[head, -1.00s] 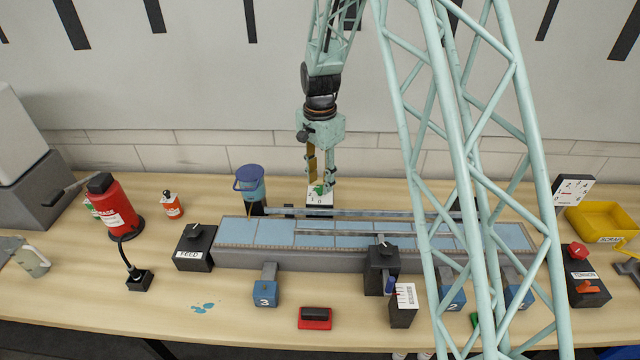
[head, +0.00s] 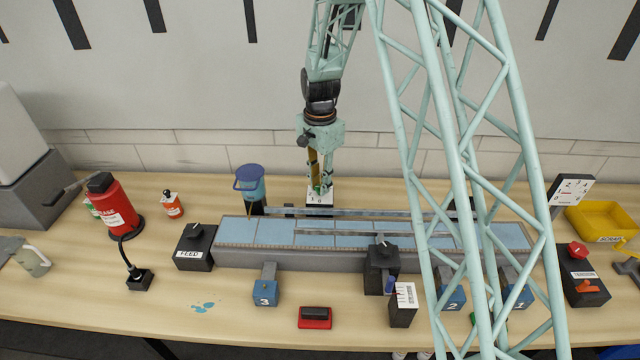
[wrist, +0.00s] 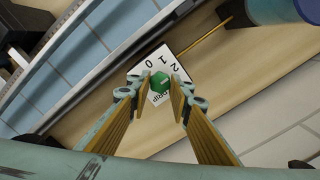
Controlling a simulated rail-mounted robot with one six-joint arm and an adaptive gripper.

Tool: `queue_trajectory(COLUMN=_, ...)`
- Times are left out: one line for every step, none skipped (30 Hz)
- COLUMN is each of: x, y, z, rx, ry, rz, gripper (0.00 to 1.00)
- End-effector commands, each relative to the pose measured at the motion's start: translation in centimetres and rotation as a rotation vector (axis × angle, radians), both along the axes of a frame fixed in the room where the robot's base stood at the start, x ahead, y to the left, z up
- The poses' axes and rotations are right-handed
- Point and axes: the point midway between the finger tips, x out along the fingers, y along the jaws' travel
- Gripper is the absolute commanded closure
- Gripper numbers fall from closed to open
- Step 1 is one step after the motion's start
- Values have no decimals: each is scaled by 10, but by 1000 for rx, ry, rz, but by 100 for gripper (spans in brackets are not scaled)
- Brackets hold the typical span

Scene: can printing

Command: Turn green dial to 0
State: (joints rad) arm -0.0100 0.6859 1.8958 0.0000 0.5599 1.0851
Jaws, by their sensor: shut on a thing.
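The green dial (wrist: 158,82) sits on a white plate (wrist: 161,59) printed with 0, 1, 2 and a partly hidden word. A short pale mark shows on the dial, but I cannot tell which number it points to. My gripper (wrist: 161,86) has one finger on each side of the dial, shut on it. In the head view my gripper (head: 320,188) reaches down from above to the white plate (head: 320,198), behind the conveyor, and its fingers mostly hide the dial.
The long conveyor (head: 350,262) lies just in front of the dial. A thin yellow rod (wrist: 207,38) runs near the plate. The bare table lies right of the plate, toward the wall.

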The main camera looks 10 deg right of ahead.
Motion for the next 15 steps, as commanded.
queue_trajectory(x=0, y=0, z=0, rx=0, ry=0, rz=1, gripper=92)
queue_trajectory(x=0, y=0, z=0, rx=0, ry=0, rz=2, gripper=92)
queue_trajectory(x=0, y=0, z=0, rx=0, ry=0, rz=4, gripper=92)
queue_trajectory(x=0, y=0, z=0, rx=0, ry=0, rz=7, gripper=92)
queue_trajectory(x=0, y=0, z=0, rx=0, ry=0, rz=10, gripper=92)
queue_trajectory(x=0, y=0, z=0, rx=0, ry=0, rz=16, gripper=92)
queue_trajectory(x=0, y=0, z=0, rx=0, ry=0, rz=22, gripper=92)
queue_trajectory(x=0, y=0, z=0, rx=0, ry=0, rz=28, gripper=92)
queue_trajectory(x=0, y=0, z=0, rx=0, ry=0, rz=38, gripper=92)
queue_trajectory(x=0, y=0, z=0, rx=0, ry=-1, rz=46, gripper=92)
queue_trajectory(x=0, y=0, z=0, rx=0, ry=-1, rz=57, gripper=92)
queue_trajectory(x=0, y=0, z=0, rx=0, ry=-1, rz=72, gripper=92)
queue_trajectory(x=0, y=0, z=0, rx=0, ry=-1, rz=84, gripper=92)
queue_trajectory(x=0, y=0, z=-1, rx=0, ry=-1, rz=98, gripper=92)
queue_trajectory(x=0, y=0, z=-1, rx=0, ry=-1, rz=117, gripper=92)
